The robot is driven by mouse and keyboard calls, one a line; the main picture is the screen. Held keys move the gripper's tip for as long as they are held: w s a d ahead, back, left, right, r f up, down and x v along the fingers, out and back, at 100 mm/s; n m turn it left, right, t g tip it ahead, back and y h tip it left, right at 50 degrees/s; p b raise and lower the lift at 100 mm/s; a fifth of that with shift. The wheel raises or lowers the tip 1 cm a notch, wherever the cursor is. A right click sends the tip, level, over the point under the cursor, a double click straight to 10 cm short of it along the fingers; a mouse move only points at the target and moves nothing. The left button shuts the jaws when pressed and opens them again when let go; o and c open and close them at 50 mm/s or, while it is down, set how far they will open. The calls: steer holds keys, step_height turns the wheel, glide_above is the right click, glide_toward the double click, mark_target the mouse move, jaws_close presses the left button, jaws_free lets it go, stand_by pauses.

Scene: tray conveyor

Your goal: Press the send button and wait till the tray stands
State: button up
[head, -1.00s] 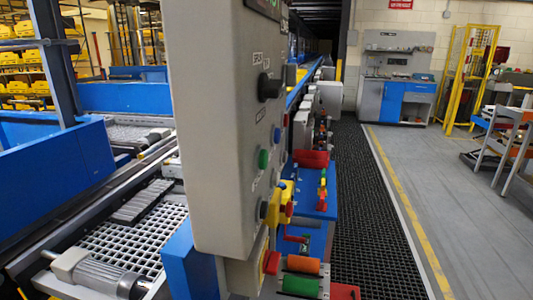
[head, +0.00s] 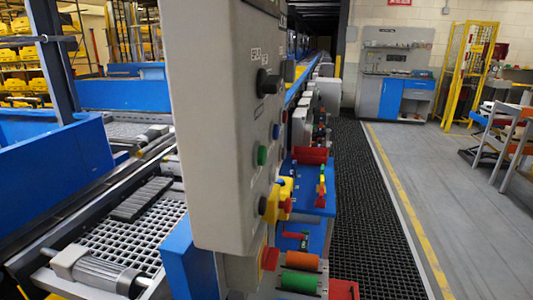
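A grey control box (head: 213,130) stands close in front of me in the head view, its button face turned right and seen at a steep angle. It carries a black knob (head: 268,82), a blue button (head: 276,131), a green button (head: 262,155) and a red button on a yellow base (head: 277,204). The labels are too small to read, so I cannot tell which is the send button. No tray can be made out for certain; a pale grid bed (head: 125,240) with a dark slatted plate (head: 143,199) lies at left. My gripper is not in view.
Blue conveyor side walls (head: 55,165) and a motor (head: 98,271) are at left. Orange (head: 299,260) and green (head: 299,281) rollers stick out below the box. A black mat walkway (head: 365,220) and open grey floor (head: 460,210) lie right, with a blue-doored workbench (head: 391,98) behind.

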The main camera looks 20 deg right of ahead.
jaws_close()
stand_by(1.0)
